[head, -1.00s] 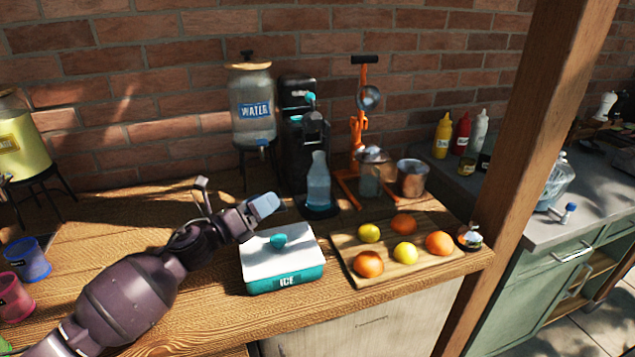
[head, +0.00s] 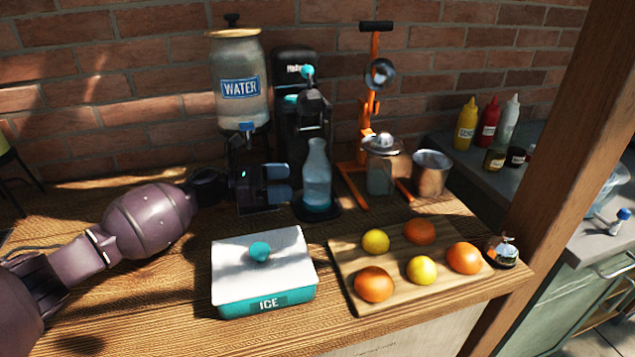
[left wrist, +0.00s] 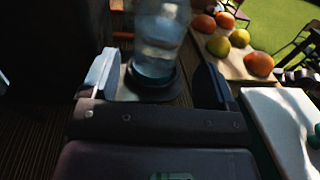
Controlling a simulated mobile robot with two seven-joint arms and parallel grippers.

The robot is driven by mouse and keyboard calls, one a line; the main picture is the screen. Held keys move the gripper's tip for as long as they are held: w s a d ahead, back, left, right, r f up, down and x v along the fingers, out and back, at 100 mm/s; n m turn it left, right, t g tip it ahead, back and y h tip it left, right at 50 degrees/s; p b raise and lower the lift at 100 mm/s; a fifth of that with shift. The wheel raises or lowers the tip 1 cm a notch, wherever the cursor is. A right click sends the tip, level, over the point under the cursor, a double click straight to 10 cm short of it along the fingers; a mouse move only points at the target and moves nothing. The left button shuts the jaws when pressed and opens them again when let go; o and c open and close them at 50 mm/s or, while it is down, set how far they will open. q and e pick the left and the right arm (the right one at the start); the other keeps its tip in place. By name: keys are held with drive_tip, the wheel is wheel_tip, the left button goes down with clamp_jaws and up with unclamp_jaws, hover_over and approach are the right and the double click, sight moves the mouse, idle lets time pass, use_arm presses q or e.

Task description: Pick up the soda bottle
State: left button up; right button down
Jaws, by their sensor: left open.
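The soda bottle (head: 317,175) is clear and bluish and stands upright on the dark base of the black soda machine (head: 296,110). My left gripper (head: 290,184) is just left of the bottle, with its fingers pointing at it. In the left wrist view the bottle (left wrist: 160,38) stands ahead, roughly between the two open fingers (left wrist: 158,80), its top cut off by the frame. I cannot tell whether a finger touches it. My right gripper is not in view.
A white and teal ice box (head: 263,272) stands in front of the gripper. A cutting board (head: 335,262) with oranges and lemons lies to its right. A water dispenser (head: 240,80) stands behind. An orange juicer (head: 368,110) and metal cup (head: 432,174) stand right of the bottle.

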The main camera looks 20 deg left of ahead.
sight(309, 179)
use_arm(q)
drive_tip(key=shift+x, duration=3.2)
drive_tip(key=c, duration=1)
